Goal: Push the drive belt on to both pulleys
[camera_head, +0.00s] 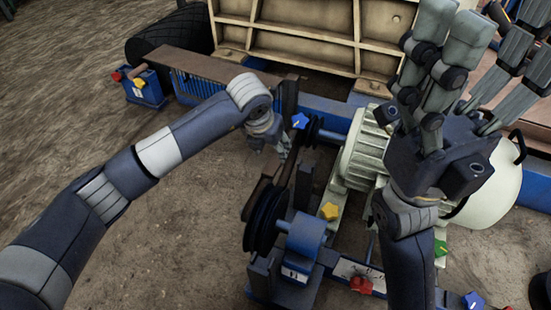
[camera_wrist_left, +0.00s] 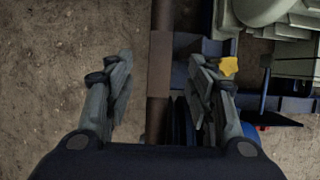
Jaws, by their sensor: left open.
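A large dark grooved pulley (camera_head: 262,218) stands upright at the lower middle of the head view. A smaller dark pulley (camera_head: 313,130) sits at the left end of the cream motor (camera_head: 362,150). A dark band that looks like the drive belt (camera_head: 291,165) runs between them; I cannot tell whether it is seated in the grooves. My left gripper (camera_head: 276,145) is open beside this band, on its left. In the left wrist view its fingers (camera_wrist_left: 163,65) are apart, above a brown bar (camera_wrist_left: 160,50). My right gripper (camera_head: 478,65) has its fingers raised and spread, empty, over the motor.
Coloured star knobs surround the drive: blue (camera_head: 299,121), yellow (camera_head: 329,211), red (camera_head: 361,285) and green (camera_head: 440,248). A blue box (camera_head: 143,88) stands at the upper left, near a black tyre (camera_head: 180,40). Bare ground (camera_head: 175,215) is free left of the pulleys.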

